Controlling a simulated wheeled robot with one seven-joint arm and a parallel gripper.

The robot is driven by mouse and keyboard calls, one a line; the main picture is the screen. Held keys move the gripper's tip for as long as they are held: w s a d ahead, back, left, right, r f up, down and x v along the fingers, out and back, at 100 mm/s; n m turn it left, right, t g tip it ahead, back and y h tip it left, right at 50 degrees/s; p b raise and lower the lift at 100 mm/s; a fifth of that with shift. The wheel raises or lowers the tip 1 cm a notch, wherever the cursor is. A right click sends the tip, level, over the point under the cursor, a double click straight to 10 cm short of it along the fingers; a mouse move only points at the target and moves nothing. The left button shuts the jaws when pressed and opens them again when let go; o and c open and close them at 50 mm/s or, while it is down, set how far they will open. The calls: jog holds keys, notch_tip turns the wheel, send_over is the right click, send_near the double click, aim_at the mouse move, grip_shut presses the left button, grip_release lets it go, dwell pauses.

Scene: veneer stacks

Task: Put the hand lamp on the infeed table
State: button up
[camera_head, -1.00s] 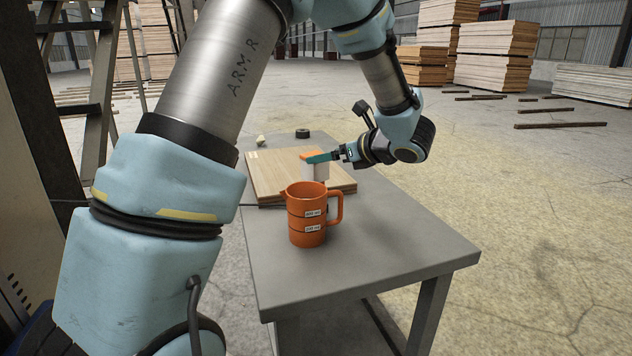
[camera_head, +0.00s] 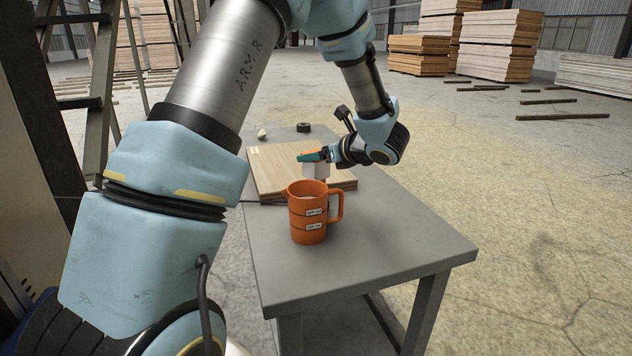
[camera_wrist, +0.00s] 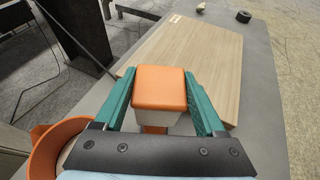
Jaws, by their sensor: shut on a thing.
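The hand lamp (camera_head: 315,171) has a white body and an orange cap. My gripper (camera_head: 313,157) is shut on it, with the teal fingers on either side. In the wrist view the lamp's square orange top (camera_wrist: 160,88) sits between the two fingers (camera_wrist: 160,104). The lamp is beyond the orange mug, over or near the wooden panels; I cannot tell whether its bottom touches anything, as the mug hides part of that area. The grey table (camera_head: 385,240), the only table in view, stands below it.
An orange mug (camera_head: 308,220) with a handle stands close in front of the lamp. Wooden panels (camera_head: 275,170) lie behind it. A black roll (camera_head: 304,128) and a small pale object (camera_head: 262,134) sit at the far end. The table's near right part is clear.

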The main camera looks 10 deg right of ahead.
grip_shut()
jog(key=shift+r, duration=0.1)
dwell(0.5)
